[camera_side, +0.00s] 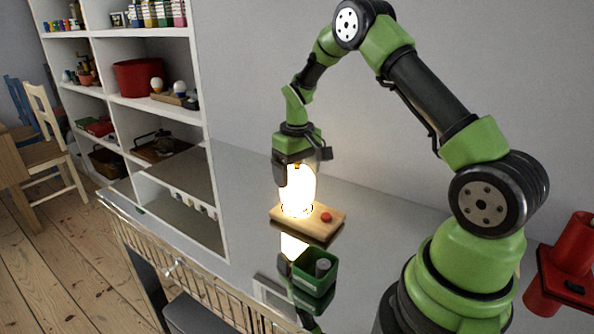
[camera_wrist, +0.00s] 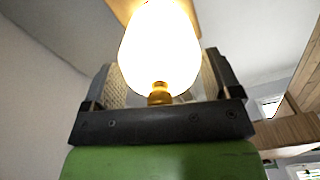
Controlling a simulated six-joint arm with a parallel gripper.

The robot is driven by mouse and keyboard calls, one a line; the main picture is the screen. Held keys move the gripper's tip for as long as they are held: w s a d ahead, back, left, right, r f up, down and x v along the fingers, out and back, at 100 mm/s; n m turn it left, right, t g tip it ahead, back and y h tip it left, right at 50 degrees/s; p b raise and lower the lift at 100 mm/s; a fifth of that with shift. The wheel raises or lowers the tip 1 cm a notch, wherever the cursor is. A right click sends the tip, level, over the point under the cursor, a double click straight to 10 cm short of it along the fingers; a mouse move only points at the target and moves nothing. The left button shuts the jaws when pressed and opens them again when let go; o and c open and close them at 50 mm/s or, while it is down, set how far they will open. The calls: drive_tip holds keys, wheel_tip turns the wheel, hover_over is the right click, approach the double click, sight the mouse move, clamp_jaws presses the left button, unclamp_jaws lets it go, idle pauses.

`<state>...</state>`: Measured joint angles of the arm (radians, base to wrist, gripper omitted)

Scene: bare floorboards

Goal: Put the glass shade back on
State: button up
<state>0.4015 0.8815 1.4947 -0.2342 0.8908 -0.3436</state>
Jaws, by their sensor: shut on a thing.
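The glass shade (camera_side: 297,192) glows bright white and looks upright, directly over the wooden lamp base (camera_side: 277,213). Its lower end meets the base in the side view, but the glare hides whether it is seated or just above. A red button (camera_side: 326,217) is on the right of the base. My gripper (camera_side: 294,172) is above the base, pointing down, and shut on the upper part of the shade. In the wrist view the shade (camera_wrist: 160,50), with a brass-coloured cap (camera_wrist: 159,93), is between the two fingers (camera_wrist: 162,82). Any bulb inside is hidden by the glare.
A green bin (camera_side: 316,272) with items in it stands on the glossy grey tabletop (camera_side: 360,205) in front of the base. A shelf unit (camera_side: 205,120) stands at the left. A red object (camera_side: 572,245) is at the far right.

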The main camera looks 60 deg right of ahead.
drive_tip(key=shift+f, duration=1.55)
idle(0.4)
drive_tip(key=o, duration=0.8)
drive_tip(key=shift+r, duration=3.5)
